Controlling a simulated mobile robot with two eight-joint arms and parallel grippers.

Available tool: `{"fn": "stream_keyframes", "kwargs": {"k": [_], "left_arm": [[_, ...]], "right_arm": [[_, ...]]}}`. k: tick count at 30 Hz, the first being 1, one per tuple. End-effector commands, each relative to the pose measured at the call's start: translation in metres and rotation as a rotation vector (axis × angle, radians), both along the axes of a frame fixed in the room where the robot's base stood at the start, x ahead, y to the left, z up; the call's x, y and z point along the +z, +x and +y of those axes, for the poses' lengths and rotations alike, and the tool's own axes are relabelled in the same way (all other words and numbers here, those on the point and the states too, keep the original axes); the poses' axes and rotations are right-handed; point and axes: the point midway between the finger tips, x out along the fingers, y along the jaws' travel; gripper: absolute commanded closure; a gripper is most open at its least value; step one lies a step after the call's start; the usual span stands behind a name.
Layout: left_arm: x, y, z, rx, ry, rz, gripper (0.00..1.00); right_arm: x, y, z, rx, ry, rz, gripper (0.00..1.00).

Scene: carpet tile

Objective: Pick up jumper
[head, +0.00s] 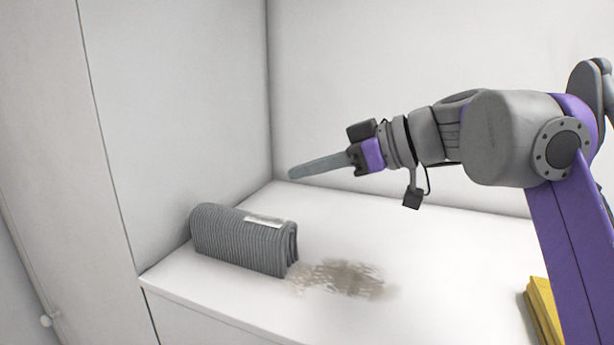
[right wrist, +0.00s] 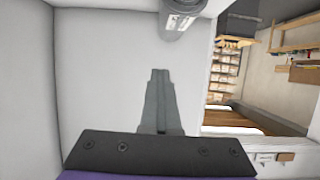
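The jumper (head: 243,240) is a grey ribbed, folded or rolled bundle with a pale label on top. It lies on the white surface against the left wall in the head view. Part of a grey bundle with a label, apparently the jumper (right wrist: 181,18), shows at the top edge of the right wrist view. My right gripper (head: 292,174) is above the surface, up and to the right of the jumper, and apart from it. In the right wrist view its fingertips (right wrist: 160,73) are together with nothing between them. My left gripper is not in view.
The white surface (head: 430,260) is mostly clear, with a brownish speckled stain (head: 345,280) right of the jumper. A yellow object (head: 543,312) is at the right edge, partly behind my arm. White walls enclose the left and back. Shelves (right wrist: 226,65) show in the right wrist view.

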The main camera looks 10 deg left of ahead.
Motion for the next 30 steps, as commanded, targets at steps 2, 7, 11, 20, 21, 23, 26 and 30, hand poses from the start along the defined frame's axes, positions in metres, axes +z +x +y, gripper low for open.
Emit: {"fn": "stream_keyframes", "kwargs": {"k": [2,7,11,20,21,23,26,30], "left_arm": [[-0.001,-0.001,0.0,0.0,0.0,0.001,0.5],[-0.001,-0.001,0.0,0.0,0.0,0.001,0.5],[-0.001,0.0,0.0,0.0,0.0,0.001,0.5],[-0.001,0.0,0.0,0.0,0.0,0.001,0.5],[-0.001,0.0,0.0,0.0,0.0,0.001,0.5],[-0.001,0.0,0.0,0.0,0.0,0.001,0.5],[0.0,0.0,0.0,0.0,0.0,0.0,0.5],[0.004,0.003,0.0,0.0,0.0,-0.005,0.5]], "right_arm": [[-0.001,0.0,0.0,0.0,0.0,0.001,1.0],[-0.001,0.0,0.0,-0.001,0.001,0.0,0.7],[0.0,0.0,0.0,-0.001,0.001,0.0,0.47],[0.0,0.0,0.0,-0.001,0.001,0.0,0.2],[0.0,0.0,0.0,-0.001,0.001,0.0,0.2],[0.0,0.0,0.0,-0.001,0.001,0.0,0.2],[0.001,-0.001,-0.003,-0.002,0.001,0.0,0.2],[0.009,-0.005,-0.019,-0.006,0.001,-0.001,0.2]]}}
